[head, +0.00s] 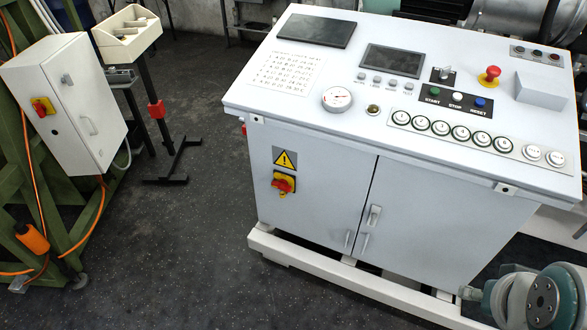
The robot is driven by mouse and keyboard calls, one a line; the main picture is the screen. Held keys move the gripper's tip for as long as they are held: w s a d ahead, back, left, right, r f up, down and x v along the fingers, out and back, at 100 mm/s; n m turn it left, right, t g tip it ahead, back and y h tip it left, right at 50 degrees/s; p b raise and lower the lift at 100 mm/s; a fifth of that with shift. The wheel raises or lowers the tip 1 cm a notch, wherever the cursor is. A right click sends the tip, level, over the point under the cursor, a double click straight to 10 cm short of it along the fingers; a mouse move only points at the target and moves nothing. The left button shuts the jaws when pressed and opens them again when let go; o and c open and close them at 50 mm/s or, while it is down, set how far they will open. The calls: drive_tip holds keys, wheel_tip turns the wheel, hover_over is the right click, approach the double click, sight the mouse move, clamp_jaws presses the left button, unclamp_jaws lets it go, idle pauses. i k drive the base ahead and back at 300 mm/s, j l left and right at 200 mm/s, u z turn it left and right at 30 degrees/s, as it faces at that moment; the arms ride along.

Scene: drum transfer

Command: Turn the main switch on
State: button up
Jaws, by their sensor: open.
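A red-and-yellow rotary switch (284,184) sits on the front left door of the white control console (410,200), below a yellow warning triangle (285,158). Its red handle is small in the picture, and I cannot tell its exact setting. A second red-and-yellow rotary switch (43,107) is on the white wall box at the left. No readable label shows which of the two is the main switch. My gripper's fingers are not in view. Part of my arm, teal and grey, shows at the bottom right corner, apart from both switches.
The console top carries a red emergency button (490,75), a gauge (337,99), a screen (392,60) and several round buttons. A white base rail (340,280) runs along the console's foot. A beige tray stand (127,35) is at the back left. Dark floor (190,240) between is clear.

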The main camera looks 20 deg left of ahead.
sight(282, 185)
drive_tip(key=j, duration=1.9)
drive_tip(key=i+j, duration=0.1)
drive_tip(key=j, duration=0.9)
drive_tip(key=i, duration=0.3)
drive_tip(key=z, duration=0.05)
